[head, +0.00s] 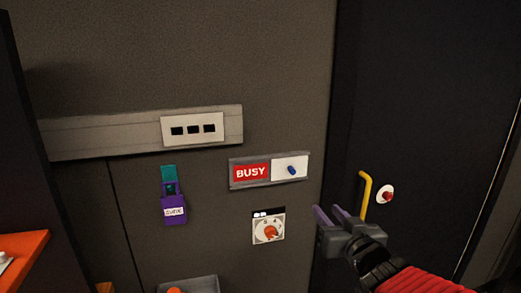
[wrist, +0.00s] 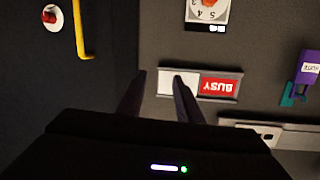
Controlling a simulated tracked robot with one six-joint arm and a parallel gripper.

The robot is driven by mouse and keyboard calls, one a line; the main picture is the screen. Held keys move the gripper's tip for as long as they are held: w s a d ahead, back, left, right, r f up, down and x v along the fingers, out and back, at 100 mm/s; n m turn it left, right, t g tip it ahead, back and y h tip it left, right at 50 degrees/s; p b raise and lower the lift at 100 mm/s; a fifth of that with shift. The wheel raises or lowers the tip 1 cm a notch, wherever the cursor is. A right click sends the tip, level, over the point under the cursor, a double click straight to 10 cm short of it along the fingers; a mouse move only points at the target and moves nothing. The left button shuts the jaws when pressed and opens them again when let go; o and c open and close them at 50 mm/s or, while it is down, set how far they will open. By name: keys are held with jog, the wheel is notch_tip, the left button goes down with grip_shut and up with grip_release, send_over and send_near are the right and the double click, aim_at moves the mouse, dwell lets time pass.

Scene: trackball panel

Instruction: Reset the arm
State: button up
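My gripper (head: 338,219) is at the right in the head view, in front of the wall near the dark door. Its two purple-grey fingers stand apart with nothing between them. In the wrist view the fingers (wrist: 158,95) also show apart and empty, pointing toward the wall, with the white half of the BUSY sign partly behind one finger. The BUSY sign (head: 251,172) has a red half and a white half with a blue knob (head: 291,170). The gripper appears apart from the wall fittings.
A numbered dial (head: 269,229) with a red-orange knob is left of the gripper. A yellow handle (head: 365,194) and a red button (head: 387,195) are on the dark door. A purple and teal holder (head: 174,207), a panel with three black sockets (head: 193,129) and an orange surface (head: 20,258) lie left.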

jog(key=s+d+f+m+g+h, duration=0.1)
jog(key=s+d+f+g+h, duration=0.15)
jog(key=s+f+g, duration=0.2)
jog(key=s+d+f+g+h, duration=0.2)
jog(key=s+d+f+g, duration=0.15)
jog(key=s+f, duration=0.25)
jog(key=s+a+r+g+y, duration=0.2)
jog(key=s+a, duration=0.6)
jog(key=s, duration=0.5)
jog(key=shift+s+a+r+n, duration=0.25)
jog(key=shift+a+n, duration=0.15)
jog(key=shift+y, duration=0.25)
dwell(0.9)
